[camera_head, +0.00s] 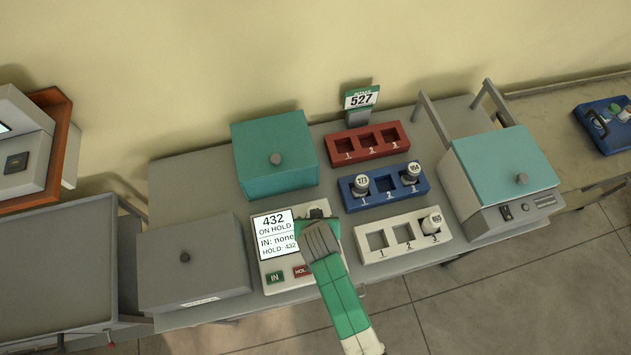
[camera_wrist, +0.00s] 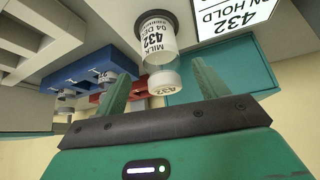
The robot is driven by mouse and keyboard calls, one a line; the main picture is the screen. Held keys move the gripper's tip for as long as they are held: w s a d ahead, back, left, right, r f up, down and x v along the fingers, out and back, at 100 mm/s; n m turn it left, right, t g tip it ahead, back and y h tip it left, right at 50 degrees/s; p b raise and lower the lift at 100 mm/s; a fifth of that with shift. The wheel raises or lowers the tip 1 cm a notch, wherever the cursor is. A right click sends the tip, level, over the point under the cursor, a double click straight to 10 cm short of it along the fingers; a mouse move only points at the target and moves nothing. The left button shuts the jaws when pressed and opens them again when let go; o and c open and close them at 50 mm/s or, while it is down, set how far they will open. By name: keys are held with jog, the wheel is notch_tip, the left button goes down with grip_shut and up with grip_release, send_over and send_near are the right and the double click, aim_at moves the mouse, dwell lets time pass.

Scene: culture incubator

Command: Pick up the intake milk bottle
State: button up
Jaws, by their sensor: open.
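A milk bottle (camera_wrist: 161,45) with a white label reading 432 stands on a dark round spot in the wrist view, its cap (camera_wrist: 164,83) also marked 432. My gripper (camera_wrist: 160,72) is open, with one green finger on each side of the bottle's cap end and visible gaps between. In the head view my gripper (camera_head: 318,228) is over the panel beside the display and mostly covers the bottle. The display (camera_head: 273,234) reads 432 ON HOLD, IN: none, HOLD: 432.
The red rack (camera_head: 354,154) is empty. The blue rack (camera_head: 373,202) holds bottles in slots 1 and 3. The white rack (camera_head: 445,235) holds one bottle in slot 3. A teal-topped box (camera_head: 275,150) and grey box (camera_head: 190,255) stand left; a lidded device (camera_head: 515,205) stands right.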

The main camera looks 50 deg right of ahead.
jog(key=x, duration=0.5)
jog(key=shift+w+a+f, duration=0.1)
jog(key=c, duration=1.2)
jog(key=shift+r, duration=0.55)
jog(key=v, duration=0.2)
jog(key=shift+r, duration=0.45)
jog(key=s+a+r+b, duration=0.1)
jog(key=s+a, duration=0.6)
jog(key=s, duration=0.5)
jog(key=shift+s+a+r, duration=0.2)
jog(key=shift+s+a, duration=0.15)
jog(key=shift+a, duration=0.05)
